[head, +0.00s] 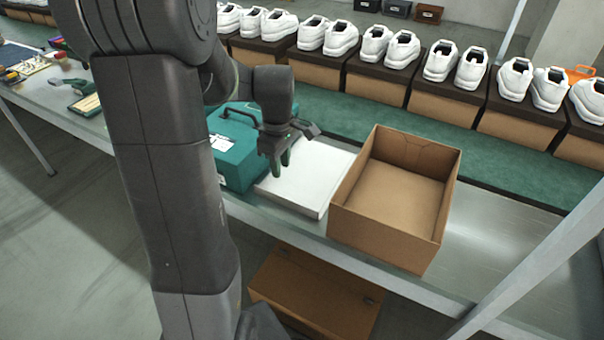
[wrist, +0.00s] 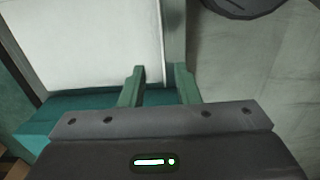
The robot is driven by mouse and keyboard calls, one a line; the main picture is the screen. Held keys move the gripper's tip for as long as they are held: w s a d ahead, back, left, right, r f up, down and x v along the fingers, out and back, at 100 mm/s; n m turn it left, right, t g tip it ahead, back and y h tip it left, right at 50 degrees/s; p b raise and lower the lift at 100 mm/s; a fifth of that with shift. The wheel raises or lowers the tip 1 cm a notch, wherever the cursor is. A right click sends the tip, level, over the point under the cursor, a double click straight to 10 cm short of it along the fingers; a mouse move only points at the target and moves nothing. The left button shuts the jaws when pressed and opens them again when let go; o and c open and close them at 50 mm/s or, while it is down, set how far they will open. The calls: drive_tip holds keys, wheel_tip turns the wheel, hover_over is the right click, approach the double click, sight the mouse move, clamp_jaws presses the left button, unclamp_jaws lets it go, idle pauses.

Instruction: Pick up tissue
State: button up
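A flat white stack that looks like the tissue (head: 308,182) lies on the metal table between a teal box and an open cardboard box. Its white surface (wrist: 85,40) also fills the upper left of the wrist view. My gripper (head: 279,160) is above the left part of the white stack, near the teal box. In the wrist view my gripper (wrist: 158,82) shows two green fingers spread apart, with nothing held between them. The fingers appear close to an edge of the white stack; whether they touch it I cannot tell.
The teal box (head: 228,165) stands left of the stack, and the empty cardboard box (head: 436,235) stands right. A row of white shoes on shoeboxes (head: 378,83) runs along the green conveyor (head: 500,165) behind. A brown box (head: 312,297) sits below the table. Tools lie far left.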

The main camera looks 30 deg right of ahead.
wheel_tip(320, 180, down, 6)
drive_tip(key=shift+f, duration=0.15)
drive_tip(key=shift+s+f, duration=0.2)
drive_tip(key=shift+f, duration=1.1)
drive_tip(key=shift+s+f, duration=0.2)
drive_tip(key=shift+f, duration=1.1)
clamp_jaws()
